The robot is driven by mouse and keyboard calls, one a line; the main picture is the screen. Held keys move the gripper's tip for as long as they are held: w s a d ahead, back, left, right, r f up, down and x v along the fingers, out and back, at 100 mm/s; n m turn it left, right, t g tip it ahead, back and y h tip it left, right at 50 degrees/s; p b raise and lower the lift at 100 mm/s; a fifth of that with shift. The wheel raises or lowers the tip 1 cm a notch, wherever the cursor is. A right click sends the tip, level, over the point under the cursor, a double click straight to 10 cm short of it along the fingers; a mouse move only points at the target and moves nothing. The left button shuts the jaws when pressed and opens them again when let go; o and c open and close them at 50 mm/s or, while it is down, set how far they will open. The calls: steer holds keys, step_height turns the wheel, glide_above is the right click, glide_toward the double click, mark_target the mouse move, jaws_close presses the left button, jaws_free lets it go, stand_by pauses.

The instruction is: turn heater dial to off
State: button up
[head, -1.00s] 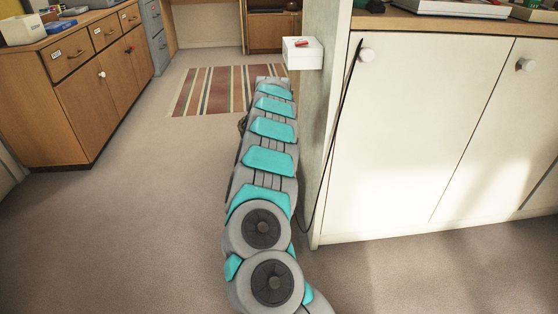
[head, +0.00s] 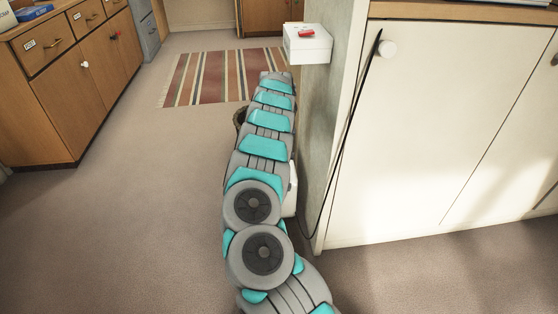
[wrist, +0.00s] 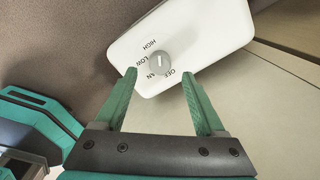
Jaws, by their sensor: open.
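The heater (wrist: 215,35) is a white, rounded panel at the top of the wrist view, tilted in the picture. I cannot tell surely which label the pointer marks. My gripper (wrist: 160,75) is open, its two green fingers pointing at the panel. The dial shows between and just past the fingertips, with no visible contact. In the head view my arm hides the gripper and dial; a white edge, perhaps the heater (head: 291,190), shows beside my arm.
A white cabinet (head: 420,140) with a hanging black cord stands on the right. A white box (head: 308,48) with a red item juts from its end wall. Wooden drawers (head: 75,75) stand left. Carpet (head: 140,200) is clear between, with a striped rug (head: 215,78) beyond.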

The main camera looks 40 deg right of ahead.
step_height(320, 180, down, 5)
steer(key=shift+r, duration=0.1)
jaws_close()
stand_by(0.7)
